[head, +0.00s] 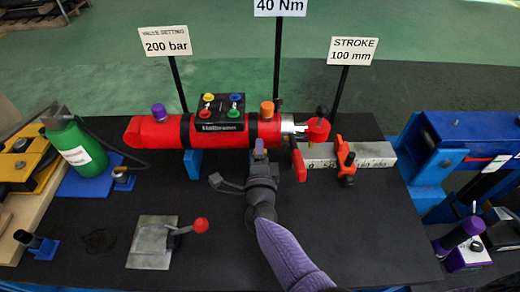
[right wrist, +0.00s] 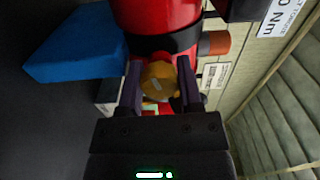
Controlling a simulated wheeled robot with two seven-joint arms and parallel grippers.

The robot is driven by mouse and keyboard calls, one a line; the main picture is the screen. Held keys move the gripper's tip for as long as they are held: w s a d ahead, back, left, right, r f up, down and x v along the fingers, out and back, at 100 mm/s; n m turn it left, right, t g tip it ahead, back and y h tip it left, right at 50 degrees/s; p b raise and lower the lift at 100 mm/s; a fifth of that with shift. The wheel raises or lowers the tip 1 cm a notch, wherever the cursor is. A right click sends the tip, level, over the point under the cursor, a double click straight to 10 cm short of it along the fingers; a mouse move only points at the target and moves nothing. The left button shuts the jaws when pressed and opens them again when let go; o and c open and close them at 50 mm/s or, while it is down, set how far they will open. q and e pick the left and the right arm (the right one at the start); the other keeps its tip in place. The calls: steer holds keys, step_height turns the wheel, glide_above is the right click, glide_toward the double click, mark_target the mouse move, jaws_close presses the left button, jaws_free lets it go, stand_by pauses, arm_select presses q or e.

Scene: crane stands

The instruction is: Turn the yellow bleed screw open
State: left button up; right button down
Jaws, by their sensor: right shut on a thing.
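The red cylinder (head: 158,132) lies across the dark table top, with a black label block on top of it. My right gripper (head: 259,150) reaches the near side of the cylinder, close to its right end. In the right wrist view, the yellow bleed screw (right wrist: 158,82) sits between the two fingers (right wrist: 157,88), just below a black band of the red cylinder (right wrist: 155,15). The gripper is shut on the screw. In the head view my gripper hides this screw. My left gripper is not in view.
Coloured knobs (head: 208,98) top the black block (head: 218,122). A scale bar (head: 372,153) with an orange clamp (head: 344,160) lies at right. A red-knobbed lever plate (head: 150,245) stands front left. A green bottle (head: 77,145) is at far left. The front right table is clear.

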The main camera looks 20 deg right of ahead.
steer(key=shift+n, duration=0.5)
steer(key=shift+c, duration=1.3)
jaws_free()
steer(key=shift+s+f, duration=0.1)
steer(key=shift+f, duration=0.05)
